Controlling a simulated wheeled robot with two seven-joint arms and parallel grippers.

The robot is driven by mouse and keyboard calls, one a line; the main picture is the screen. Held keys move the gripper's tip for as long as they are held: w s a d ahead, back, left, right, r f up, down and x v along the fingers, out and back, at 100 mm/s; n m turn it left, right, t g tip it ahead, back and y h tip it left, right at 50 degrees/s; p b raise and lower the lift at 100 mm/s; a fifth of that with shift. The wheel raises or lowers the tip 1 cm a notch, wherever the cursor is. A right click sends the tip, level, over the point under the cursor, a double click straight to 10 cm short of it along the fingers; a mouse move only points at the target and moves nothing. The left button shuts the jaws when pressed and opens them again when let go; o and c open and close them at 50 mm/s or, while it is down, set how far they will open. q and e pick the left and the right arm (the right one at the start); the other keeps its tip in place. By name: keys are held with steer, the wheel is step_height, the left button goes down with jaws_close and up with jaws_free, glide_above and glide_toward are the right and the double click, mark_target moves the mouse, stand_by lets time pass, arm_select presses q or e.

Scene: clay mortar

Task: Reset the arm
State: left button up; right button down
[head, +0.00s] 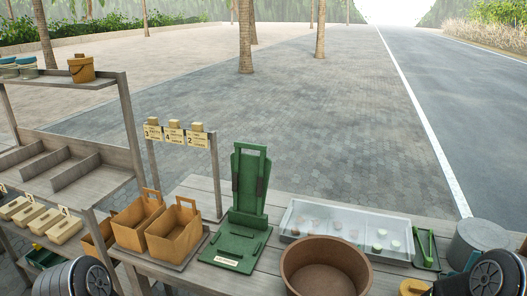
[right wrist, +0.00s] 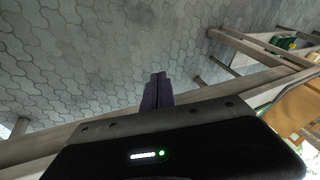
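My right gripper (right wrist: 157,92) shows in the right wrist view as two dark fingers close together, shut with nothing visible between them. It hangs over the paved ground beside a wooden beam (right wrist: 60,140), apart from any object. In the head view only rounded dark parts of my two arms show, at the bottom left and bottom right corners. My left gripper is in neither view.
A wooden table holds a brown bowl (head: 325,268), a green stand (head: 246,200), cardboard carriers (head: 172,232), a clear tray (head: 347,229) and a grey cylinder (head: 480,241). A wooden shelf (head: 70,150) stands left. Open paving lies beyond.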

steer(key=s+a+f+g, duration=0.1)
steer(key=s+a+f, duration=0.2)
steer(key=s, duration=0.6)
steer(key=s+a+f+g, duration=0.2)
steer(key=s+a+f, duration=0.2)
steer(key=s, duration=0.5)
steer(key=shift+s+a+f+g+y, duration=0.2)
steer(key=shift+s+a+g+y, duration=0.15)
steer(key=shift+a, duration=0.25)
steer(key=shift+m, duration=0.3)
